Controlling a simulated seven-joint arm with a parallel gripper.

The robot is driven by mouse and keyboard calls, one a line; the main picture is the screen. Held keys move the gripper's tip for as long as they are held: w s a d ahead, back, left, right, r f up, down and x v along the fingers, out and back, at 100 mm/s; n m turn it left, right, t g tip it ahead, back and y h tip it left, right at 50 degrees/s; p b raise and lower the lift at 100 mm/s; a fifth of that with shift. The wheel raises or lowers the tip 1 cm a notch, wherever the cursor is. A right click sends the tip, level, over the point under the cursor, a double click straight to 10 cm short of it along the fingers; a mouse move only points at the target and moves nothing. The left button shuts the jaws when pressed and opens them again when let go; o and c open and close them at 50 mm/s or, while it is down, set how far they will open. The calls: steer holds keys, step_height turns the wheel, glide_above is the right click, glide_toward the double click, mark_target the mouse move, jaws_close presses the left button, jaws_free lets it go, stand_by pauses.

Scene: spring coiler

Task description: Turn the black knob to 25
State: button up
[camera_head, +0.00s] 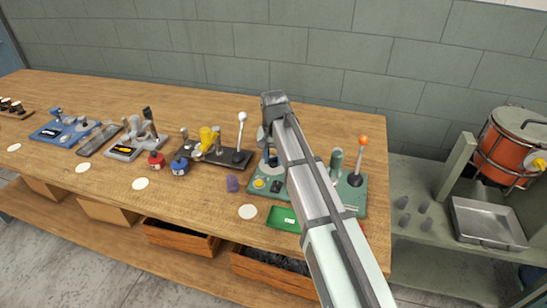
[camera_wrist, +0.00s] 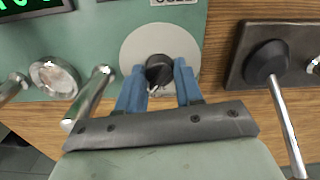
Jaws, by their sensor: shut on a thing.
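The black knob (camera_wrist: 159,68) sits on a pale grey round dial plate (camera_wrist: 133,50) on the green machine panel in the wrist view. My gripper (camera_wrist: 158,82) has its two blue fingers shut on the knob, one on either side. A small light mark shows at the knob's near edge, but I cannot read a number from it. In the head view my arm reaches over the green machine (camera_head: 351,198) and hides much of it; I cannot make out the grip there.
A green-digit display (camera_wrist: 30,8) is partly cut off in the wrist view. A silver knob (camera_wrist: 52,76) and silver lever (camera_wrist: 90,98) stand left of my fingers. A black-based lever (camera_wrist: 267,62) stands on the right. Other machines line the wooden bench (camera_head: 200,95) in the head view.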

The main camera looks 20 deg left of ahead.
steer(key=shift+m, duration=0.3)
stand_by(0.4)
steer(key=o, duration=1)
steer(key=shift+o, duration=0.2)
steer(key=shift+r, duration=0.1)
step_height(320, 180, up, 14)
steer(key=shift+f, duration=0.2)
